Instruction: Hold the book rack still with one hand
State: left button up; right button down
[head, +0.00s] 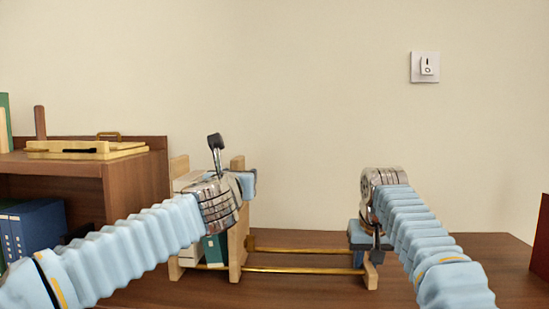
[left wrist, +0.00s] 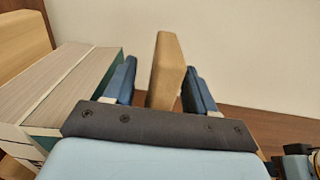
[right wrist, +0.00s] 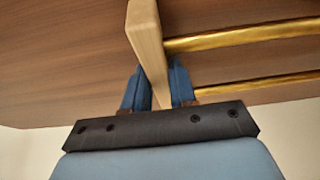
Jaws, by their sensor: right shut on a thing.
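The book rack (head: 300,270) stands on the brown surface. It has pale wooden uprights and two brass rods. Several books (head: 213,248) stand at its left between two uprights, partly hidden by my left arm. My right gripper (head: 366,238) is shut on the low wooden end piece (right wrist: 147,35) at the rack's right, as the right wrist view shows. My left gripper (head: 244,184) is open, its fingers on either side of the taller wooden upright (left wrist: 167,65) beside the books, with gaps visible in the left wrist view.
A brown shelf unit (head: 135,190) at the left holds blue binders (head: 35,228) and a pale wooden tray (head: 85,150) on top. A light switch (head: 425,67) is on the wall. The surface right of the rack is mostly clear, with a dark red-brown object (head: 543,235) at the edge.

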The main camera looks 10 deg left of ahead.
aim_at(235, 168)
pick_arm(q)
jog(key=shift+a, duration=0.1)
jog(key=s, duration=1.2)
jog(key=shift+d, duration=0.3)
jog(key=shift+c, duration=0.7)
jog(key=s+r, duration=0.2)
jog(key=s, duration=0.1)
jog(key=shift+s+d+r, duration=0.1)
jog(key=shift+d+r, duration=0.05)
jog(key=shift+r, duration=0.05)
jog(key=w, duration=1.2)
jog(key=shift+a, duration=0.2)
jog(key=shift+c, duration=0.6)
grip_shut()
